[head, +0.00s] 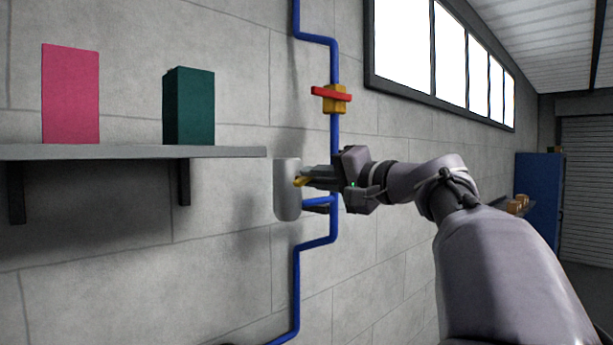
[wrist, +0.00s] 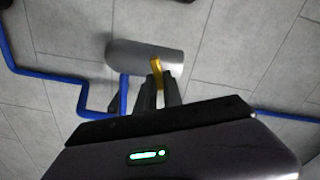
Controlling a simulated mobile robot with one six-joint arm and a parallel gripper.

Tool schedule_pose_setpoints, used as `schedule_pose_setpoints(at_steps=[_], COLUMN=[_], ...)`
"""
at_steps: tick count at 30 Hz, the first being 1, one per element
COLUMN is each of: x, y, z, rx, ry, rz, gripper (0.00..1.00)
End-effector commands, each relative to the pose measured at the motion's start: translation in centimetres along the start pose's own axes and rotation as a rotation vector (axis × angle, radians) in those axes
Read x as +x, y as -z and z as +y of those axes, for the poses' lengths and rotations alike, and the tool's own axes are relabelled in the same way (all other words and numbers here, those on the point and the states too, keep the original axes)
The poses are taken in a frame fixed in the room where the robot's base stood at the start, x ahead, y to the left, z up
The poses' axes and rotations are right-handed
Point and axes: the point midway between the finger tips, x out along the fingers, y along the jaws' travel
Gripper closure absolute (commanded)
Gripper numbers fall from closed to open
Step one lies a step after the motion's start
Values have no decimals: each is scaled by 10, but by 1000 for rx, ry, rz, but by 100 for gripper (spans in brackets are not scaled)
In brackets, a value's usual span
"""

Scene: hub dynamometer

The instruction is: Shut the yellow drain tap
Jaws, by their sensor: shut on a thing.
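The yellow drain tap (head: 299,182) sits on a grey cylinder (head: 287,200) on the wall, in the middle of the head view. In the wrist view the tap's yellow lever (wrist: 155,66) stands out in front of the grey cylinder (wrist: 140,56). My gripper (head: 312,185) reaches in from the right and is shut on the lever. In the wrist view its fingers (wrist: 165,92) close around the lever's near end. The fingers hide part of the tap.
A blue pipe (head: 297,275) runs down the wall by the cylinder. A red-handled valve (head: 331,95) sits higher on it. A grey shelf (head: 120,152) at left holds a pink box (head: 70,95) and a green box (head: 190,107). A blue cabinet (head: 537,205) stands far right.

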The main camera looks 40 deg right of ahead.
Motion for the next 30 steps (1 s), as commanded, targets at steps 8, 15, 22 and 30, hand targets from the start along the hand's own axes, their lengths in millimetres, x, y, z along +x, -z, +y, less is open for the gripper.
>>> schedule_pose_setpoints(at_steps=[8,15,22,30], x=[0,0,0,0], y=[0,0,-1,-1], z=[2,4,5,5], rx=[210,329,385,399], ry=[0,-1,-1,-1], rz=[0,0,0,0], gripper=[100,100,100,100])
